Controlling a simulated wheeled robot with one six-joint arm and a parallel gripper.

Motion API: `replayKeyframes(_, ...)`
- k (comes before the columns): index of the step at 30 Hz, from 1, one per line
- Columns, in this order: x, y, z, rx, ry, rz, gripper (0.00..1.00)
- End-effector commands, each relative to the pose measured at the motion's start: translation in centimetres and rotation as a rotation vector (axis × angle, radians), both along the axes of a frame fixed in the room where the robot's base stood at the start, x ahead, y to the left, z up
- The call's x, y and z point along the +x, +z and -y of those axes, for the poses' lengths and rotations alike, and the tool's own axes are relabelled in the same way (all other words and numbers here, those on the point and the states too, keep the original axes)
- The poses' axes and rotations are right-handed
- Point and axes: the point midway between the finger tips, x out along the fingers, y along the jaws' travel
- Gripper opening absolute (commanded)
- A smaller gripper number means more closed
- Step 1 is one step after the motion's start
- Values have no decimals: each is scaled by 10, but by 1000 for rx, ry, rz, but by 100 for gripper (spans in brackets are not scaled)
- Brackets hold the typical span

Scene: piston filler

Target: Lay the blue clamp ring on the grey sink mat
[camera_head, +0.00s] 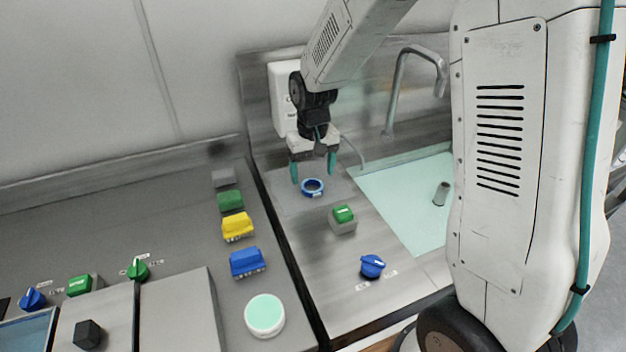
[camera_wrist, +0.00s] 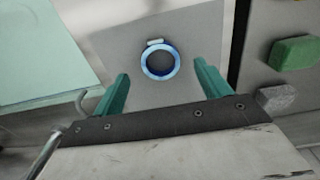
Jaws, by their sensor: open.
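The blue clamp ring (camera_head: 313,187) lies flat on the grey sink mat (camera_head: 290,205), near its middle. In the wrist view the ring (camera_wrist: 160,61) sits on the mat (camera_wrist: 112,40), ahead of and between my fingertips, with a small pale tab on its rim. My gripper (camera_head: 313,170) has teal fingers and is open just above and behind the ring. In the wrist view my gripper (camera_wrist: 163,75) has its fingers wide apart, with nothing between them and a gap to the ring on both sides.
A green button box (camera_head: 343,219) and a blue knob (camera_head: 372,266) stand in front of the mat. The sink (camera_head: 405,195) with a grey cylinder (camera_head: 441,193) and a tap (camera_head: 402,75) is to the right. Coloured blocks and a round white-green jar (camera_head: 265,315) stand left.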

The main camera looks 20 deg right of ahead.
Motion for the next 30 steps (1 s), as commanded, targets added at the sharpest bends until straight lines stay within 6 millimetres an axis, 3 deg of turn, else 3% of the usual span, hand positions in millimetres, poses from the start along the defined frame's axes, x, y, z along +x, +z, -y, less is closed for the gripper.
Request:
replayKeyframes(3,1,29,0,0,0,5,76)
replayKeyframes(9,0,65,0,0,0,2,76)
replayKeyframes(20,-4,86,1,0,0,2,76)
replayKeyframes(23,-19,100,3,0,0,11,76)
replayKeyframes(26,-47,123,8,1,-1,26,76)
replayKeyframes(30,-100,153,15,1,-1,47,76)
